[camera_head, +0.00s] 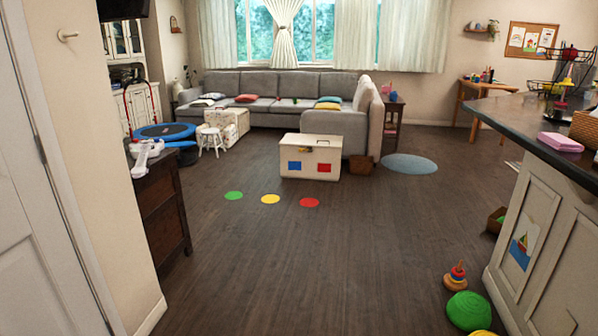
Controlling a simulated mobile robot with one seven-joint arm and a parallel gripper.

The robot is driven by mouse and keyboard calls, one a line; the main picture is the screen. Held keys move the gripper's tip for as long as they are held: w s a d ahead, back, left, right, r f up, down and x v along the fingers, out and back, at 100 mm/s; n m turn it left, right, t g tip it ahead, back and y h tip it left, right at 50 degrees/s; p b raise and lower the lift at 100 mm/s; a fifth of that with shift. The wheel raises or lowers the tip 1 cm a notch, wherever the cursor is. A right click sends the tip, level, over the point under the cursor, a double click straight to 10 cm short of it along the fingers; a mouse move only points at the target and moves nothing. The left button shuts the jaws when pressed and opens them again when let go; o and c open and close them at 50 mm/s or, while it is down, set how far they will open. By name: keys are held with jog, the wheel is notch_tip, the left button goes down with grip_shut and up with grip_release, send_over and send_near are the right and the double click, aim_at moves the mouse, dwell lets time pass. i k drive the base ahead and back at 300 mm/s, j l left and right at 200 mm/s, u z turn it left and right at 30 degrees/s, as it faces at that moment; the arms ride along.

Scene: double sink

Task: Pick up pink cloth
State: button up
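A pink folded item (560,142), which looks like the pink cloth, lies flat on the dark countertop (522,117) at the right. It is near the counter's left edge, beside a woven basket. It is small in the view and nothing is touching its top. I cannot make out my gripper in this view, so its place relative to the cloth is not shown.
A woven basket (586,129) and a wire rack (562,60) stand on the counter. A stacking toy (456,277) and green dome (468,311) lie on the floor by the counter. A dark cabinet (161,205) stands left. The middle floor is open.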

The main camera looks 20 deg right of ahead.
aim_at(559, 143)
jog(key=i+l+z, duration=0.1)
jog(key=i+z, duration=0.3)
jog(key=i+j+z, duration=0.1)
jog(key=i+z, duration=0.3)
jog(key=i, duration=0.2)
jog(key=i+z, duration=0.4)
jog(key=i+j+z, duration=0.2)
jog(key=i+z, duration=0.2)
jog(key=i, duration=0.2)
